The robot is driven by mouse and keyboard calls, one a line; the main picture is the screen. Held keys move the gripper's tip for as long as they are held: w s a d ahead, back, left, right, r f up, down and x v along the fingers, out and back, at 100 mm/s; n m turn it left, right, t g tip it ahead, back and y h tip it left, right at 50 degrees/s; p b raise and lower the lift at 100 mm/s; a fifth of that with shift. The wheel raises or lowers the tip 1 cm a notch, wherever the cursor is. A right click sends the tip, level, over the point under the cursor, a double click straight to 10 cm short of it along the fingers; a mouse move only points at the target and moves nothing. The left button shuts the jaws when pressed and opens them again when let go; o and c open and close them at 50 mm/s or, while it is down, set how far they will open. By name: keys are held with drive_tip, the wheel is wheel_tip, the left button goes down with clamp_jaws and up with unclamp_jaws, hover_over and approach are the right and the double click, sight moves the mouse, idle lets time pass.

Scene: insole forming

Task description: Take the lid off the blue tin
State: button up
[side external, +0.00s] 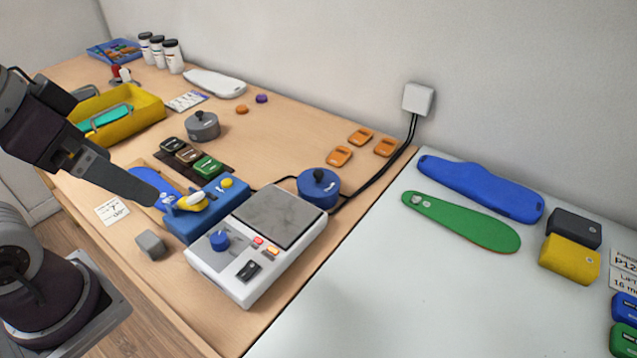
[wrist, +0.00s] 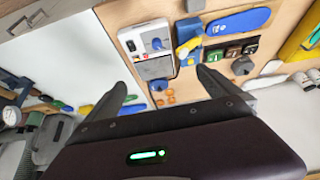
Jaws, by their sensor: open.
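The blue tin (side external: 318,187) stands on the wooden table behind the right rear corner of the white hotplate unit. Its lid has a black knob (side external: 319,175) and sits on the tin. In the wrist view the blue tin (wrist: 158,86) shows small, below the hotplate and between my fingertips in the picture. My gripper (side external: 150,196) is at the left in the side view, well away from the tin, above the front left of the table. In the wrist view my gripper (wrist: 164,85) has its two fingers wide apart with nothing between them.
The white hotplate unit (side external: 210,262) and a blue device (side external: 205,220) lie between my gripper and the tin. A grey tin (side external: 203,130) with a dark knob stands farther back. Black cables (side external: 382,167) run close to the blue tin. Orange pieces (side external: 340,156) lie behind it.

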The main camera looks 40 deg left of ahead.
drive_tip(key=w+r+m+g, duration=0.2)
drive_tip(key=w+r+m, duration=0.1)
drive_tip(key=w, duration=0.9)
drive_tip(key=m+g, duration=0.3)
drive_tip(key=m, duration=0.2)
hover_over(318, 172)
drive_tip(key=s, duration=0.1)
wheel_tip(318, 172, down, 16)
drive_tip(key=shift+m+g, duration=0.3)
drive_tip(key=shift+m, duration=0.2)
drive_tip(key=f, duration=0.6)
drive_tip(key=w+f, duration=0.1)
drive_tip(key=f, duration=0.2)
drive_tip(key=shift+f, duration=0.3)
drive_tip(key=shift+c, duration=0.4)
drive_tip(key=c, duration=1.1)
